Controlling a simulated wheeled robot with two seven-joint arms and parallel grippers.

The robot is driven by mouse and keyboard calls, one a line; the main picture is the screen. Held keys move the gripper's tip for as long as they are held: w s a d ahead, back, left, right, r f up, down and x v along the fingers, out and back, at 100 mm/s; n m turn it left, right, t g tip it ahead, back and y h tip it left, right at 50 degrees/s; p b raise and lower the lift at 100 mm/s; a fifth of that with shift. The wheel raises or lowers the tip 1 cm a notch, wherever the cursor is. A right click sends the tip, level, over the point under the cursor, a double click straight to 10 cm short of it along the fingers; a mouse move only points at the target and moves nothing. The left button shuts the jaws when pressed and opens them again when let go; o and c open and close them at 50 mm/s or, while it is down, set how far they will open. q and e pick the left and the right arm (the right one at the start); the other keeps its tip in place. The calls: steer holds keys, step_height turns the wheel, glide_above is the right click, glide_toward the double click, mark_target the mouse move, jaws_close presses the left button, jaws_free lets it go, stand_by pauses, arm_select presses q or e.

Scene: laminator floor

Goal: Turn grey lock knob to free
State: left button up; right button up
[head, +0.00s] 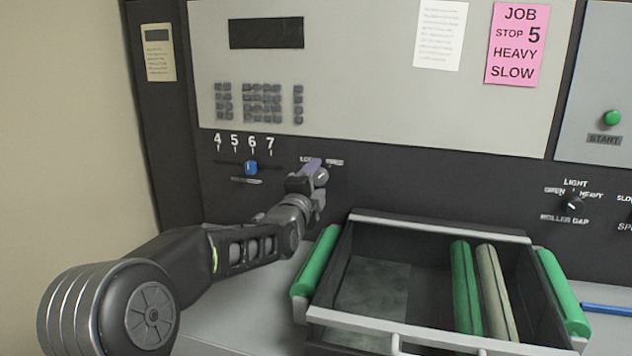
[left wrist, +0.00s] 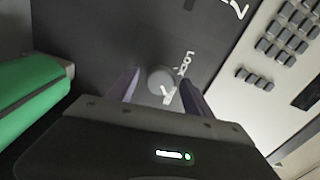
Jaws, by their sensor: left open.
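The grey lock knob (head: 322,176) is on the dark lower panel, under the keypad and right of the blue slider. My left gripper (head: 312,172) is right at it and partly hides it and its labels. In the left wrist view the round grey knob (left wrist: 160,79) shows between the two spread fingers of my left gripper (left wrist: 158,88), with a gap on each side. White lettering reading LOCK stands beside it. The other label is mostly hidden. I cannot tell which way the knob points. My right gripper is not in view.
A blue slider (head: 251,168) sits near 6 on its scale. A tray (head: 440,230) with green rollers stands below right of the arm. The roller gap knob (head: 572,204) and green start button (head: 612,118) are far right. A pink job card (head: 517,45) hangs above.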

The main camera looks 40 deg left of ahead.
arm_select(q)
steer(key=shift+s, duration=0.1)
steer(key=v, duration=0.7)
steer(key=shift+s+b, duration=0.3)
steer(key=shift+d, duration=0.1)
